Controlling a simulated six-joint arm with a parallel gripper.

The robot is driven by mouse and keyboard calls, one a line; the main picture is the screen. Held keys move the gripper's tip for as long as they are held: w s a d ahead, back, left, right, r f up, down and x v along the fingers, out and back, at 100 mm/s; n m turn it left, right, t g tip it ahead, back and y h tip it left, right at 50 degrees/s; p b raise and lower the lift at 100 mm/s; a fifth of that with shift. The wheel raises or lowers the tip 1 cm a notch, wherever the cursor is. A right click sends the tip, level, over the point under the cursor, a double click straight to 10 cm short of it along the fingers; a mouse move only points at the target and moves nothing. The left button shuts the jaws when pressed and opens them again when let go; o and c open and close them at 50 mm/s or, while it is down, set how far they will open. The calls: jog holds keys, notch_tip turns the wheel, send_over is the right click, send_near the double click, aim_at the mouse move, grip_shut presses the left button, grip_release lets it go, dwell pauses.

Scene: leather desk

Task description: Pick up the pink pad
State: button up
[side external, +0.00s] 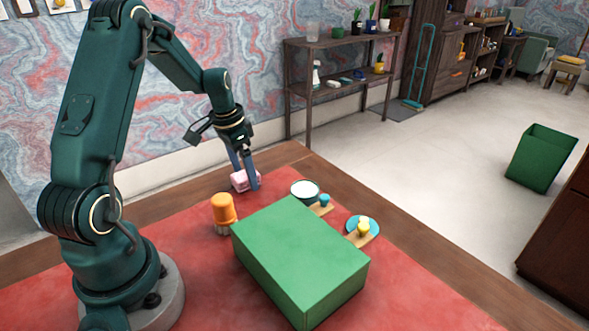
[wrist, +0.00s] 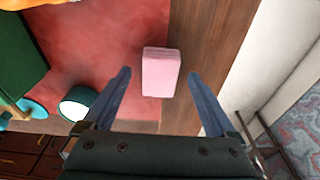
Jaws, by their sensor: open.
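The pink pad (side external: 239,181) is a small pink block lying on the red leather desk top near its far edge. In the wrist view the pink pad (wrist: 161,72) lies ahead of the two blue fingers, in line with the gap between them. My gripper (side external: 246,180) is open and reaches down at the pad; in the side view one finger overlaps part of it. In the wrist view my gripper (wrist: 160,75) shows its fingers wide apart, with visible space on both sides of the pad. Whether a finger touches the pad cannot be told.
A large green box (side external: 300,255) stands right of the pad. An orange-topped jar (side external: 223,210) stands nearer the front. The wooden desk edge (wrist: 205,60) runs close beside the pad.

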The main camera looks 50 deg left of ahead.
jog(key=shift+f, duration=0.2)
jog(key=c, duration=1.4)
jog(key=shift+r, duration=0.1)
jog(key=shift+c, duration=0.2)
jog(key=shift+r, duration=0.55)
notch_tip(320, 180, up, 3)
jog(key=shift+w+f, duration=0.1)
jog(key=shift+f, duration=0.1)
jog(key=s+a+r, duration=0.6)
jog(key=s+r, duration=0.1)
jog(key=s, duration=0.3)
jog(key=shift+s, duration=0.15)
jog(key=shift+r, duration=0.1)
